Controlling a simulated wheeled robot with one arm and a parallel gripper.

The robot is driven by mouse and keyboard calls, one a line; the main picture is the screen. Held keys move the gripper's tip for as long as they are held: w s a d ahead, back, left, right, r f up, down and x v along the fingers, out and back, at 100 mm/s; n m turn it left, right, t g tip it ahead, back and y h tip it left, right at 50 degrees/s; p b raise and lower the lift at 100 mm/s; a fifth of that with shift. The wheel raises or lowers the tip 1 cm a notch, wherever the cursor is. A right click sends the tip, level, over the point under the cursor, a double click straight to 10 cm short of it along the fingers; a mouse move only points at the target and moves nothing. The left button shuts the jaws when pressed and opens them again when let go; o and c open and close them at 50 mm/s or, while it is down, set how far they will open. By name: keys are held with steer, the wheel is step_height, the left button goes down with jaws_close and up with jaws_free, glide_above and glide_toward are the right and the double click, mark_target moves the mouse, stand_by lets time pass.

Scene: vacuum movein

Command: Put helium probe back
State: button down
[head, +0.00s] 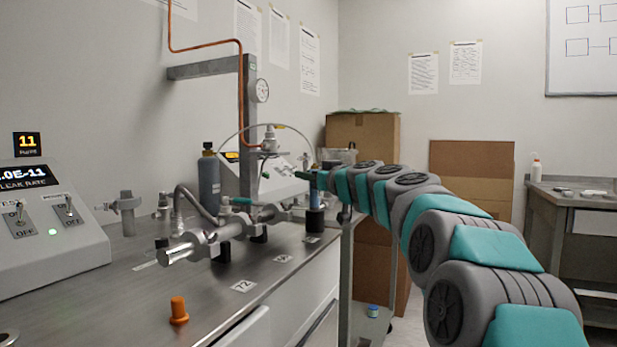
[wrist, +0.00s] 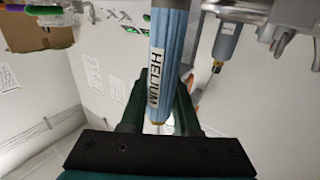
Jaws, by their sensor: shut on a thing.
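The helium probe (wrist: 171,50) is a blue cylinder with a white HELIUM label and a brass-coloured tip, seen in the wrist view. My gripper (wrist: 160,100) is shut on it, with a dark green finger on either side. In the head view my gripper (head: 311,178) is at the far right part of the steel bench, and a small blue part of the probe (head: 322,181) shows there. A dark upright cylinder (head: 315,219) stands just below the gripper on the bench edge. I cannot tell whether the probe touches it.
Metal pipework (head: 215,237) with valves runs along the bench (head: 200,300). A grey-blue bottle (head: 209,182) stands behind it. A leak-rate console (head: 45,225) is at left and an orange knob (head: 179,311) in front. Cardboard boxes (head: 362,132) stand beyond my arm.

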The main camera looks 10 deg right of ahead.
steer(key=c, duration=0.6)
jaws_free()
steer(key=shift+c, duration=0.2)
steer(key=b+v, duration=0.1)
steer(key=v, duration=1.1)
steer(key=shift+r, duration=0.4)
